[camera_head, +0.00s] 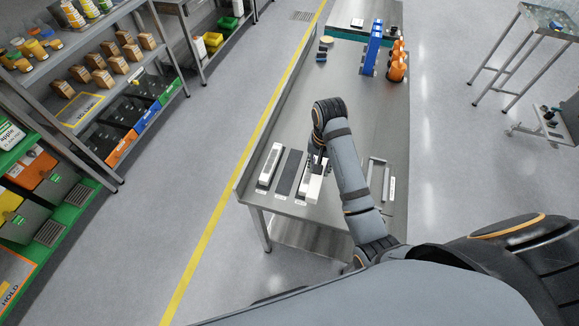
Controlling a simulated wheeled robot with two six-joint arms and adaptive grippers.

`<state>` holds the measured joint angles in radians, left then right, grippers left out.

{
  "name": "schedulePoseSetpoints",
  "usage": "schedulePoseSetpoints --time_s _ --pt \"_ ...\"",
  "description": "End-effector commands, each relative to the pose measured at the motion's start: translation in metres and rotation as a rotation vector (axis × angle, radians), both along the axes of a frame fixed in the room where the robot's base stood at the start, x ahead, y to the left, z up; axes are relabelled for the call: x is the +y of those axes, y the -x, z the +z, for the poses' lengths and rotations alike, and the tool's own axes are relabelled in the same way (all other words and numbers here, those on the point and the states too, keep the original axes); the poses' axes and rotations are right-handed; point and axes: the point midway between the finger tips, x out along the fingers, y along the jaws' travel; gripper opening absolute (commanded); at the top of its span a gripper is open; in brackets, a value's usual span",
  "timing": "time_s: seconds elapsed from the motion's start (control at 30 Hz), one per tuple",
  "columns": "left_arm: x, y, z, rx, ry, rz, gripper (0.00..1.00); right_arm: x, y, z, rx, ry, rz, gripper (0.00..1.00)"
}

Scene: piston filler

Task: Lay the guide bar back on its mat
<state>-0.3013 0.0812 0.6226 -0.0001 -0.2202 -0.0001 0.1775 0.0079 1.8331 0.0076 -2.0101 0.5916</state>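A pale bar (313,188), which looks like the guide bar, is at the near end of the steel table, directly under my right gripper (317,168). The gripper points down at the bar's far part and partly hides it. The fingers are too small to show whether they are shut on the bar. I cannot tell whether the bar touches the surface below. A dark, bare mat (289,173) lies just left of it. Left of that mat is another light bar-shaped piece (269,164) with dark ends. My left gripper is not in view.
Small labels line the table's near edge. A slim metal frame (377,176) lies right of my forearm. Blue (372,50) and orange (397,64) parts stand further back. The table's middle (300,105) is clear. Loaded shelves (100,75) stand left, beyond a yellow floor line.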

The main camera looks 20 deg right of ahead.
Motion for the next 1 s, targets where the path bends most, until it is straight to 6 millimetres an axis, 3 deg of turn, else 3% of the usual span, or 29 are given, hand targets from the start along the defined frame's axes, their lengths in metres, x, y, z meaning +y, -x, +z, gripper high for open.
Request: schedulePoseSetpoints --time_s 0.37,0.6,1.0 --pt "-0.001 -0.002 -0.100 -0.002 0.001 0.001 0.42 0.035 -0.088 -0.056 -0.005 -0.002 -0.001 0.00" --pt "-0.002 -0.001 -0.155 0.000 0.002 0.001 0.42 0.045 -0.114 -0.090 -0.003 -0.001 -0.002 0.00" --pt "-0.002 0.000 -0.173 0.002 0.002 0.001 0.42 0.050 -0.128 -0.102 -0.001 -0.001 -0.003 0.00"
